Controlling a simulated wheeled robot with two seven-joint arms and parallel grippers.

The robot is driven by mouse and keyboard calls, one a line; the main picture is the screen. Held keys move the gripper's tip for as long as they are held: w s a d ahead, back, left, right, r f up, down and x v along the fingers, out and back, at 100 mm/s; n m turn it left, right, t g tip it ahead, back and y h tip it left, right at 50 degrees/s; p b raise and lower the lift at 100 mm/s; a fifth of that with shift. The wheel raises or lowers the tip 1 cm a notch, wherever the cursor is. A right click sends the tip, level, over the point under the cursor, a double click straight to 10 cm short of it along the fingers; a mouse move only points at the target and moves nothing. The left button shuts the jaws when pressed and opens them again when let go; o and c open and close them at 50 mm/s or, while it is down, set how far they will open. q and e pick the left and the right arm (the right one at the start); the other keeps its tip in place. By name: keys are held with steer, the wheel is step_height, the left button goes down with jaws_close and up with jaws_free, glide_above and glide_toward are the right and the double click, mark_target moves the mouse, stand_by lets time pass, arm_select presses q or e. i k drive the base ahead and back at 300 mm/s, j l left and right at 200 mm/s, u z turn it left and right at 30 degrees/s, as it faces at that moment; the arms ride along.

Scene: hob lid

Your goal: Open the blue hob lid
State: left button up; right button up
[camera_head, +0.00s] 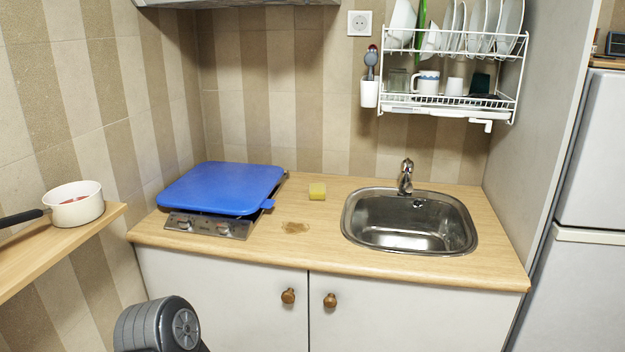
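The blue hob lid (222,187) lies flat and closed over the hob on the left part of the worktop. The burners are hidden under the lid. A dark grey part of my own arm shows at the bottom left, below the worktop edge and apart from the lid. Neither of my grippers shows in the view.
The sink (410,220) is further right. A white saucepan (76,204) stands on the left shelf. A dish rack (450,103) hangs above the sink.

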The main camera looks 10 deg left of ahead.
mark_target(221, 188)
steer(key=i+j+z, duration=0.1)
steer(key=j, duration=0.25)
steer(key=i+j+z, duration=0.15)
steer(key=j, duration=0.25)
steer(key=i+j+z, duration=0.1)
steer(key=j, duration=0.25)
steer(key=i+j+z, duration=0.1)
steer(key=j, duration=0.3)
steer(key=i, duration=0.1)
